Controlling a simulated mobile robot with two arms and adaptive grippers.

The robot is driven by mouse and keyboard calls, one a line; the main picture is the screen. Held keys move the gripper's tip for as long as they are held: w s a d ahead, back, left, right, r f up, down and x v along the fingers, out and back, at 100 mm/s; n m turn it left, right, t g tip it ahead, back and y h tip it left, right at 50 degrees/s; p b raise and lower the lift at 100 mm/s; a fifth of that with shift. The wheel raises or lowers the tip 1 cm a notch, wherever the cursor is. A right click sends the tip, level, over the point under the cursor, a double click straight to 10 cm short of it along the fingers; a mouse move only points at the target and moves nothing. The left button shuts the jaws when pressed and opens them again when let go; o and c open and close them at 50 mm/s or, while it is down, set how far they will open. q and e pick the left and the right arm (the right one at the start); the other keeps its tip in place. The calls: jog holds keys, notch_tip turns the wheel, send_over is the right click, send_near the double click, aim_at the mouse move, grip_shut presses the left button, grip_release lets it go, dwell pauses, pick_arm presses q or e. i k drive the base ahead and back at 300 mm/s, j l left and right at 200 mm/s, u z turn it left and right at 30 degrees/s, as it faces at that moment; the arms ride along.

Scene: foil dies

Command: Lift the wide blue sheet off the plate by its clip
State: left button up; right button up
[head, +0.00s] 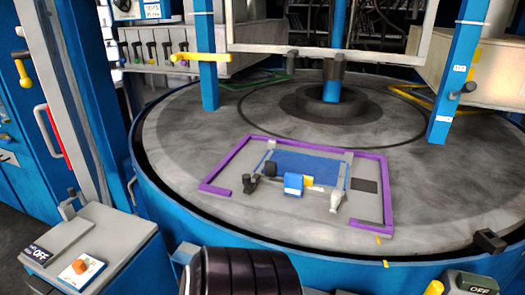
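The wide blue sheet (303,164) lies flat inside a purple frame (316,147) on the large round grey plate (430,200). A small dark piece (270,170) lies at the sheet's near left, and another dark piece (249,184) stands nearer. A pale grey fitting (336,201) stands to the right. I cannot tell which of these is the clip. Neither of my grippers can be made out in the head view.
Blue posts (460,75) rise at the plate's left and right, with a white bar across the back. A dark hub (330,104) stands at the centre back. A control box with an orange button (80,266) is at the near left. The right of the plate is mostly clear.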

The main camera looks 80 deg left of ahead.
aim_at(324, 172)
jog(key=j+u, duration=0.1)
jog(key=u, duration=2.15)
jog(key=i+l+u, duration=0.25)
jog(key=i, duration=0.2)
jog(key=i+l+u, duration=0.25)
jog(key=i, duration=0.2)
jog(key=k+l+u, duration=0.25)
jog(key=u, duration=0.2)
jog(key=k+l+u, duration=0.2)
jog(key=u, duration=0.25)
jog(key=k+j, duration=0.05)
jog(key=k, duration=0.05)
